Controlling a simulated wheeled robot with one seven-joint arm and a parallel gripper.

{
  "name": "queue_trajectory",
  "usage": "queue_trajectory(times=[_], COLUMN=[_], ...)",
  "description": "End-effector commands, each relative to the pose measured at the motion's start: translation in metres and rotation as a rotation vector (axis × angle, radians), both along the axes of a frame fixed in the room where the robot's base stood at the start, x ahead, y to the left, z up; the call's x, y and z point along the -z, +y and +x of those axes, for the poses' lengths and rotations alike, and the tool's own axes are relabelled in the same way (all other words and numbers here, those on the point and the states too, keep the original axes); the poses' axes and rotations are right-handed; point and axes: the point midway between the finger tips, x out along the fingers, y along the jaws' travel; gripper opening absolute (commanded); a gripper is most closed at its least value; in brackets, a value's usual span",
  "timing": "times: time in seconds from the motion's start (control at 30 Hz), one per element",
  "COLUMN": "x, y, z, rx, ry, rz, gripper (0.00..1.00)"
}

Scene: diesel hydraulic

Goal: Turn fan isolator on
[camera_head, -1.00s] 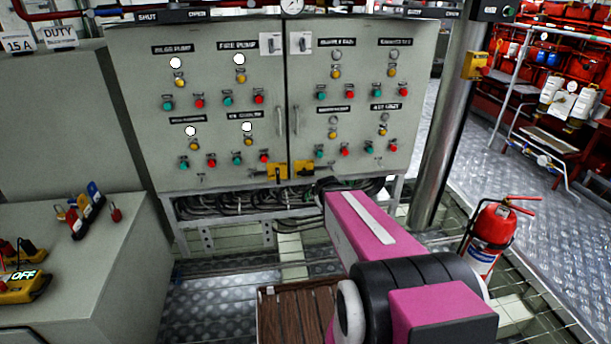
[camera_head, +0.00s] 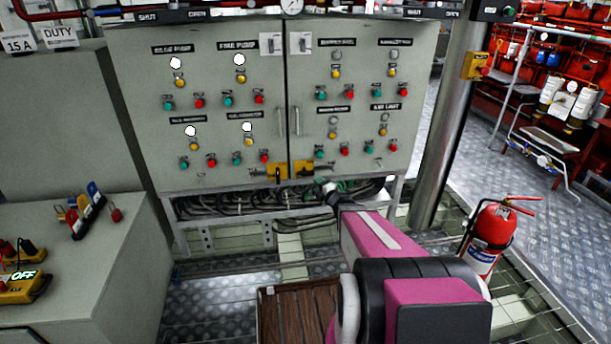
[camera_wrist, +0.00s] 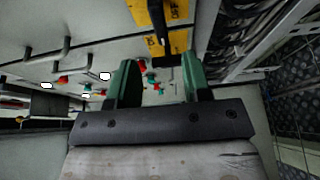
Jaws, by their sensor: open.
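Two yellow isolator plates with dark levers sit side by side at the lower middle of the grey cabinet, a left one (camera_head: 277,172) and a right one (camera_head: 308,168). I cannot read which is the fan isolator. In the wrist view, a yellow plate (camera_wrist: 180,40) with a black lever (camera_wrist: 158,22) shows beyond my gripper (camera_wrist: 157,75). The green fingers are open and empty, the lever roughly in line with the gap between them and apart from them. In the head view my gripper's end is small, just below the right plate, and its fingers are unclear.
The grey cabinet (camera_head: 215,130) carries several red and green buttons, lamps and two door handles. Cables (camera_head: 240,205) run beneath it. A steel pillar (camera_head: 445,130) and a red fire extinguisher (camera_head: 490,235) stand at the right. A grey console (camera_head: 100,280) is at the left.

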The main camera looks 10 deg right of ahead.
Motion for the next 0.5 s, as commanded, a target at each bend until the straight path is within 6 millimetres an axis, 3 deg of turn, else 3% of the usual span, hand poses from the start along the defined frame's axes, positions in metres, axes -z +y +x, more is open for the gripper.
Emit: queue_trajectory(times=[0.27,0.5], x=[0.001,0.001], y=[0.007,0.023], z=[0.02,0.058], rx=[-0.003,-0.003], ry=[-0.002,-0.003], rz=[0.0,0.001], gripper=[0.45,0.45])
